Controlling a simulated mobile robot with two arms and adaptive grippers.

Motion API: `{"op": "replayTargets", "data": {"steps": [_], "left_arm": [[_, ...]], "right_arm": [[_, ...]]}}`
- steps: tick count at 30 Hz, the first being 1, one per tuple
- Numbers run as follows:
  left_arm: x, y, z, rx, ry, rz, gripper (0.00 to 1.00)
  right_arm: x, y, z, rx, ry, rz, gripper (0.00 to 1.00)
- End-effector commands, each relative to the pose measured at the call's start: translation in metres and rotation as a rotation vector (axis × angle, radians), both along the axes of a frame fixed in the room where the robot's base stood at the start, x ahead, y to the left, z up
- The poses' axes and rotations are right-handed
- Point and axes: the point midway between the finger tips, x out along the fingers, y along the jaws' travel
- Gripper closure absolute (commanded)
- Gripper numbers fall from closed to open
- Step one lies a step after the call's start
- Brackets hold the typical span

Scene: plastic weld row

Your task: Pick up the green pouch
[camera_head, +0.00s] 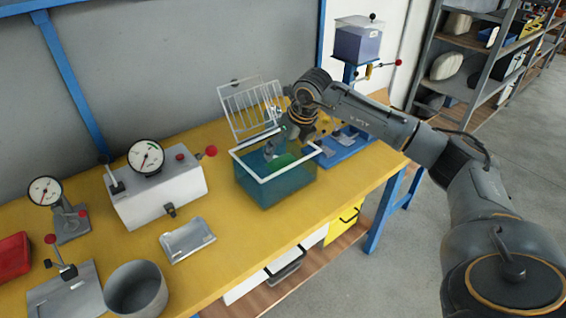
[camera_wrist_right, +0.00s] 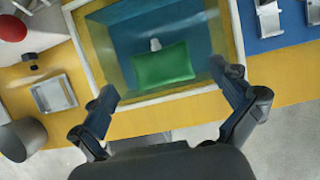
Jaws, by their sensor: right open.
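The green pouch (camera_head: 284,161) lies inside a blue-green see-through tank (camera_head: 277,187) with a white rim, on the yellow bench. In the right wrist view the pouch (camera_wrist_right: 164,65) is whole and lies on the tank's floor, with a small white thing at its top edge. My right gripper (camera_head: 285,150) is over the tank and partly hides the pouch in the head view. In the right wrist view its two fingers (camera_wrist_right: 168,87) are wide apart, with nothing between them. The pouch shows beyond the fingertips. My left gripper is not seen.
A white wire rack (camera_head: 250,107) stands behind the tank. A blue mat (camera_head: 347,147) with metal parts lies to its right. A white box with a gauge (camera_head: 157,188), a metal tray (camera_head: 187,240) and a grey pot (camera_head: 136,289) are to its left.

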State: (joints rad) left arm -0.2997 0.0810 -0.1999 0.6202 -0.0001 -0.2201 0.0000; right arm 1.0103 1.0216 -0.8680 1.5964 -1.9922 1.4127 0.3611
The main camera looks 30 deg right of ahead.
Motion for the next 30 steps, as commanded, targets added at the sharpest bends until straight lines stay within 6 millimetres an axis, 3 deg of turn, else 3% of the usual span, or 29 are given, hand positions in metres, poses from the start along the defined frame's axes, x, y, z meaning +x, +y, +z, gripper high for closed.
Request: {"op": "replayTargets", "data": {"steps": [9,19,25,30], "left_arm": [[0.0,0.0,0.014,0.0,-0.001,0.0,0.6],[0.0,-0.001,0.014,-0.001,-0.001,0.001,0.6],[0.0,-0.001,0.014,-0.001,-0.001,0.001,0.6],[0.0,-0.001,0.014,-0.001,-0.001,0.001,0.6]], "right_arm": [[0.015,0.002,-0.04,0.0,0.003,-0.001,0.0],[0.018,0.003,-0.048,0.0,0.001,0.0,0.0],[0.018,0.003,-0.048,0.0,0.001,0.0,0.4],[0.018,0.003,-0.047,0.0,0.0,0.0,0.4]]}}
